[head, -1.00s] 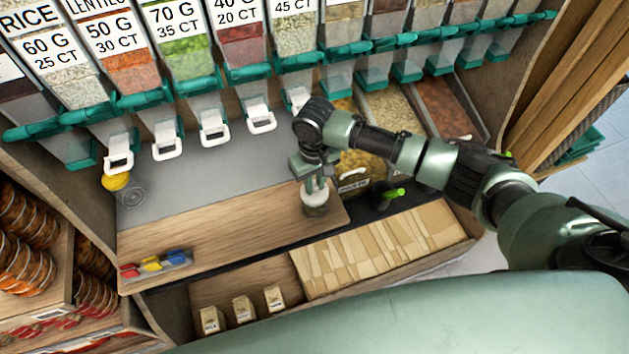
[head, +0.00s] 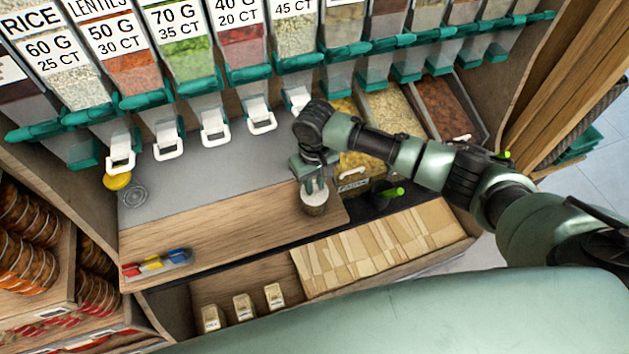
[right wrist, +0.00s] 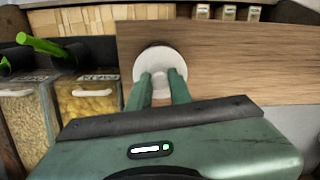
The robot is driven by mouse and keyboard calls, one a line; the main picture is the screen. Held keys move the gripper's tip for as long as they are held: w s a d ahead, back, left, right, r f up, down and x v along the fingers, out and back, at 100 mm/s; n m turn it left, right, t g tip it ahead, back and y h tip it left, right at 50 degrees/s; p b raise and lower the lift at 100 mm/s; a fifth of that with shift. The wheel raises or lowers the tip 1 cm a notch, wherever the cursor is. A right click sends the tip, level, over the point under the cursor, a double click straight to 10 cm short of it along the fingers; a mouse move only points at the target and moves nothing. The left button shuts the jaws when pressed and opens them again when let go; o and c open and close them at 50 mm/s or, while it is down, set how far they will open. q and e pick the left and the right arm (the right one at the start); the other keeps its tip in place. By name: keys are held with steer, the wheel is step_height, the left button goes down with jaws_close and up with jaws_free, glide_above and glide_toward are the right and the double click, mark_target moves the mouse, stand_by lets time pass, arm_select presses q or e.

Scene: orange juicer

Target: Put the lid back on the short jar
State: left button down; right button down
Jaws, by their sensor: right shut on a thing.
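The short jar (head: 314,209) stands upright near the right end of the wooden counter. A white round lid (head: 314,197) is at its top; it also shows in the right wrist view (right wrist: 160,60). My right gripper (head: 315,186) points down from above, with its fingers shut on the lid. In the right wrist view my right gripper's fingertips (right wrist: 163,76) meet the lid. The lid covers most of the jar there, so I cannot tell whether it is fully seated. My left gripper is not in view.
Bulk dispensers with white spouts (head: 215,133) line the back. A yellow round thing (head: 117,181) lies at the counter's left. Coloured clips (head: 155,263) lie at the front left. Bins of dry food (head: 363,165) and a green-handled scoop (head: 389,194) are right of the jar. The middle counter (head: 225,225) is clear.

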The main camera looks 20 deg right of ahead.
steer(key=shift+p, duration=0.45)
stand_by(0.6)
steer(key=c, duration=1.2)
jaws_free()
steer(key=shift+o, duration=0.3)
steer(key=o, duration=0.4)
steer(key=shift+r+p, duration=3.5)
steer(key=shift+p, duration=0.65)
